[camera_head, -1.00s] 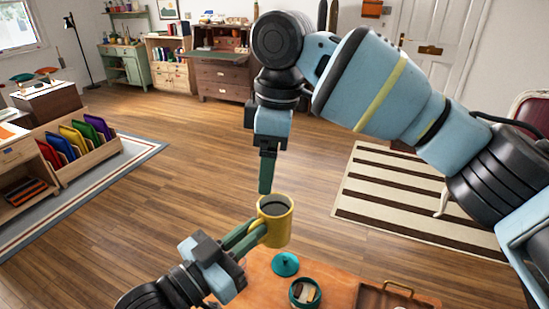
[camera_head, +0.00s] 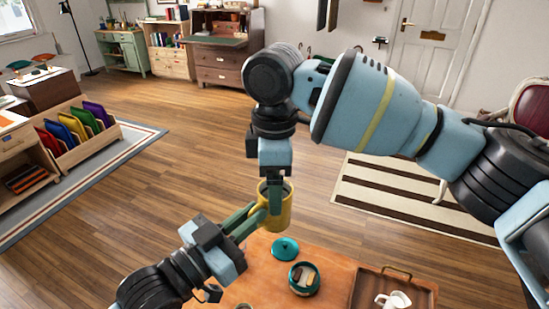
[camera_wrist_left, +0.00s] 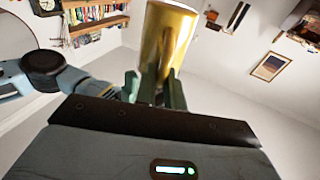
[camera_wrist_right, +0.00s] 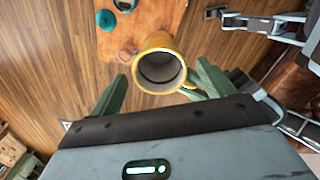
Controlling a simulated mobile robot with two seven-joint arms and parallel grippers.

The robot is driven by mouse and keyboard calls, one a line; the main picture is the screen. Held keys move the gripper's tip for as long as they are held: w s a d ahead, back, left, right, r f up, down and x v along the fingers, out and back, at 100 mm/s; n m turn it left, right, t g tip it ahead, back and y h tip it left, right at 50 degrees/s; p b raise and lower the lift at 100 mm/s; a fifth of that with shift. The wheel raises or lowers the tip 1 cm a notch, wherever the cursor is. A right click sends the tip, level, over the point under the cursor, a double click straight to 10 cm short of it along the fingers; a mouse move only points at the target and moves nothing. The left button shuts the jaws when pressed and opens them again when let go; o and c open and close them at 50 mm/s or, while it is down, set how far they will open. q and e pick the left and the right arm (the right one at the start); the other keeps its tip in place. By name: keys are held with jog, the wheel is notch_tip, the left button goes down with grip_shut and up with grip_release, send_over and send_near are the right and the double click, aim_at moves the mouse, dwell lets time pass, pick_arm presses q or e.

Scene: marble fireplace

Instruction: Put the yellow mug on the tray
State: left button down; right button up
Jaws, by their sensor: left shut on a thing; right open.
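The yellow mug (camera_head: 285,213) is held in the air near the table's far left edge, its opening facing up. My left gripper (camera_head: 262,213) is shut on it from the left in the head view. The left wrist view shows the mug (camera_wrist_left: 168,40) between the left fingers. My right gripper (camera_head: 275,200) points down at the mug from above. In the right wrist view its fingers are open, with the mug's mouth (camera_wrist_right: 158,70) showing between them; I cannot tell whether they touch it. The brown wooden tray (camera_head: 368,288) with a metal handle lies on the table's right side.
The wooden table (camera_head: 258,280) holds a teal lid (camera_head: 285,247) and an open teal bowl (camera_head: 303,281) with small items inside. A white object (camera_head: 393,300) lies in the tray, whose left part looks bare. Open floor surrounds the table's far side.

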aim_at(272, 224)
jog(key=shift+f, duration=2.15)
jog(key=c, duration=1.1)
pick_arm(q)
jog(key=c, duration=1.9)
grip_release()
pick_arm(e)
jog(key=shift+c, duration=0.6)
pick_arm(q)
jog(key=o, duration=0.5)
pick_arm(e)
jog(key=shift+r, duration=0.1)
pick_arm(q)
jog(key=shift+s+d, duration=0.15)
pick_arm(e)
jog(key=shift+a, duration=0.1)
